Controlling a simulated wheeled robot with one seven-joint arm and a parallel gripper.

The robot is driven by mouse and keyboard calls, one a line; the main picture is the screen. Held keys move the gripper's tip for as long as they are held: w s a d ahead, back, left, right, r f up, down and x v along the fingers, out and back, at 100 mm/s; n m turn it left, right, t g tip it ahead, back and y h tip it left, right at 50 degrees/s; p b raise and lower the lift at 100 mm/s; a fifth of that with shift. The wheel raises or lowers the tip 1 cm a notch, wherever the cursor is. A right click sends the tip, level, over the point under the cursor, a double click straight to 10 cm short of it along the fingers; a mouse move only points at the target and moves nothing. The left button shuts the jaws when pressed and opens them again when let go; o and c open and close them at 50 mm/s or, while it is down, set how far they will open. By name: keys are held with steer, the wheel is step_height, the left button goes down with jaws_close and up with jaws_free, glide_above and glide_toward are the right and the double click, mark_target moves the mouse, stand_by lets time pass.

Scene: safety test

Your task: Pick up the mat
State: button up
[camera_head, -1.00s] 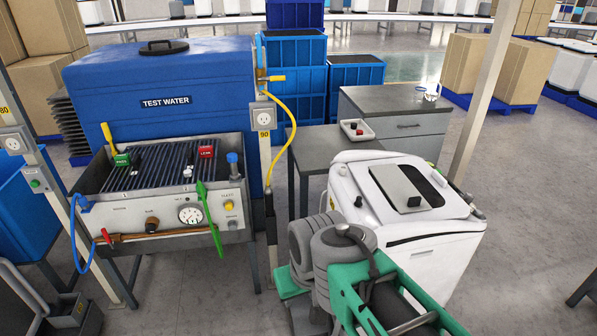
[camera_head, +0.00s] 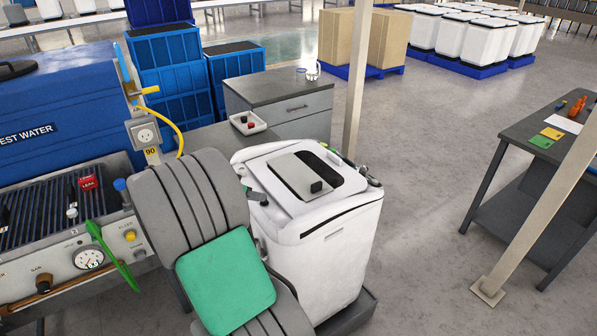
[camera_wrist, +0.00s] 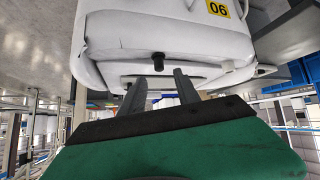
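No thing is plainly a mat.
The test water machine (camera_head: 60,120) stands at left. A grey cabinet (camera_head: 290,125) and a small white tray (camera_head: 248,122) are behind the white unit. At right, a dark table (camera_head: 520,132) holds green and yellow cards behind a slanted post (camera_head: 540,220). Floor between is clear.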

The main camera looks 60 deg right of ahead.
mark_target(316, 183)
steer(key=s+d+m+g+h, duration=0.1)
steer(key=s+d, duration=0.2)
steer(key=s+d+m+g, duration=0.2)
steer(key=s+d, duration=0.1)
steer(key=d, duration=0.1)
steer(key=s+d+m+g+h+p, duration=0.1)
steer(key=s+d+m+g, duration=0.1)
steer(key=s+d, duration=0.1)
steer(key=shift+d+h, duration=0.3)
steer(key=shift+d, duration=0.3)
steer(key=p+x, duration=0.1)
steer(key=x, duration=0.1)
steer(key=p+x, duration=0.1)
steer(key=x, duration=0.4)
steer(key=shift+s+f+p, duration=0.25)
steer(key=shift+f+p, duration=0.1)
steer(key=shift+p, duration=0.05)
steer(key=shift+c, duration=0.2)
jaws_close()
